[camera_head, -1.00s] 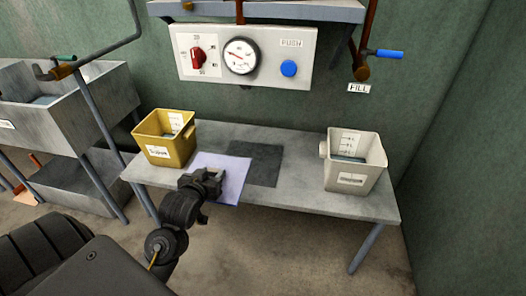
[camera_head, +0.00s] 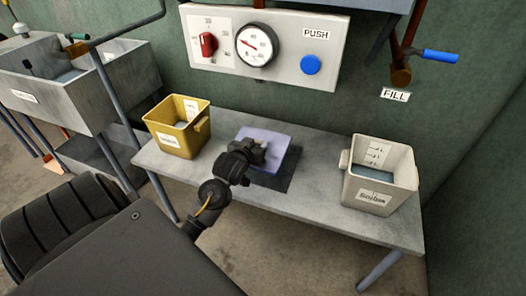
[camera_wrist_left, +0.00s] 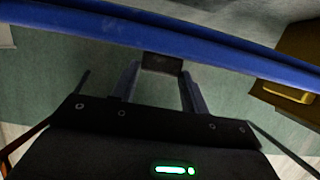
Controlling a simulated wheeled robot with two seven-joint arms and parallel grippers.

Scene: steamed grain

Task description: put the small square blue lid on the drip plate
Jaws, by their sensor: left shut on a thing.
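The square lid (camera_head: 272,138) looks pale blue in the head view; its deep blue edge (camera_wrist_left: 200,42) crosses the top of the left wrist view. My left gripper (camera_head: 257,148) is shut on the lid's near edge; its fingers (camera_wrist_left: 161,72) also show in the wrist view. The drip plate (camera_head: 283,183) is a flat dark grey square on the table. The lid overlaps most of it in the head view, leaving a strip at the near right bare. I cannot tell whether the lid touches the plate. My right gripper is not in view.
A yellow bin (camera_head: 178,137) stands left on the grey table (camera_head: 322,200), a white bin (camera_head: 379,185) right. Clear tabletop lies between the plate and the white bin. A control panel (camera_head: 262,50) hangs on the wall behind. A sink (camera_head: 75,95) stands at far left.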

